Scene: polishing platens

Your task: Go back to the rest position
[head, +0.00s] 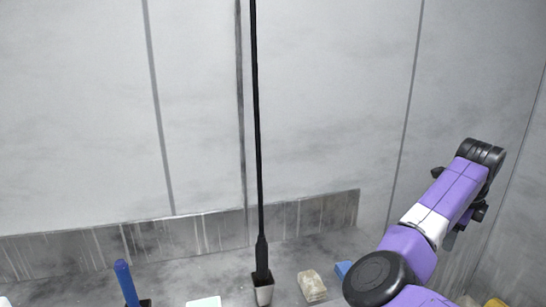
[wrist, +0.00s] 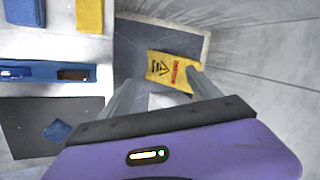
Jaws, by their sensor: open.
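My gripper (wrist: 162,80) is open in the wrist view, its two grey fingers spread with nothing held between them. A yellow caution sign (wrist: 168,70) shows beyond the fingertips; I cannot tell its distance from them. In the head view my purple and white arm is raised at the right side, bent near its dark end. The gripper's fingers are not clear there.
In the head view a black pole (head: 259,150) rises from a pale base. Nearby are a blue upright handle (head: 127,284), a beige stack (head: 311,285) and a blue block (head: 343,268). In the wrist view a dark plate (wrist: 25,120) bears a blue piece (wrist: 57,130). Grey walls surround.

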